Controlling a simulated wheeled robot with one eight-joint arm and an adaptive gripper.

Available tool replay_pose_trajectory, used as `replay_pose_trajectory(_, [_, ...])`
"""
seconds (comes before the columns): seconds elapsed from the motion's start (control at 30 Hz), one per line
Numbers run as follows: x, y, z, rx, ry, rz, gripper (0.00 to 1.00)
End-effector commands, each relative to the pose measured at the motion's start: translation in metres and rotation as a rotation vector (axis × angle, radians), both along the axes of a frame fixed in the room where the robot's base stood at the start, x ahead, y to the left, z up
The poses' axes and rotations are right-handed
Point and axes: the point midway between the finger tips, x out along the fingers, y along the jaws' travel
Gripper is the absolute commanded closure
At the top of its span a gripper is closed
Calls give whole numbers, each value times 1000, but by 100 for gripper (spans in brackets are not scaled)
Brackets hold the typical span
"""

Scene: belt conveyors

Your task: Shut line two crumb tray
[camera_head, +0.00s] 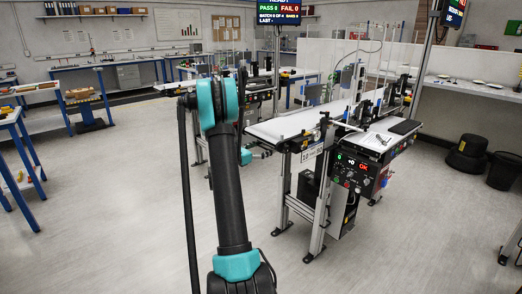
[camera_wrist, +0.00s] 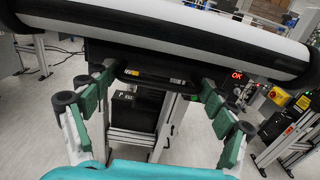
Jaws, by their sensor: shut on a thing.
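In the wrist view, the white belt end roller (camera_wrist: 190,30) of a conveyor crosses the top. Below it is a dark tray front with a black bar handle (camera_wrist: 155,78). I take this for the crumb tray. The green-padded fingers of my gripper (camera_wrist: 156,80) reach to both ends of the handle and are shut on it. How far the tray is out cannot be told. In the head view my gripper (camera_head: 264,150) is small, beside the near end of the conveyor (camera_head: 290,125). The tray cannot be made out there.
A control box with a red OK display (camera_head: 362,172) stands right of the conveyor end; it also shows in the wrist view (camera_wrist: 240,82). Metal legs (camera_head: 318,205) stand under the conveyor. The floor in front is clear. Black bins (camera_head: 468,155) stand at right.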

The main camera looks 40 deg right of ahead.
Motion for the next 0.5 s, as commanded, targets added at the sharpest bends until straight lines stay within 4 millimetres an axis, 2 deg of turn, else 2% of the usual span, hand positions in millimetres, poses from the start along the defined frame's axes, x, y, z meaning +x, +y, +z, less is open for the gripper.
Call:
replay_pose_trajectory(0.03, [-1, -3, 1, -2, 1, -5, 67])
replay_pose_trajectory(0.07, [-1, -3, 1, -2, 1, -5, 13])
replay_pose_trajectory(0.1, [-1, -3, 1, -2, 1, -5, 8])
replay_pose_trajectory(0.5, [0, 2, 0, -1, 1, -1, 7])
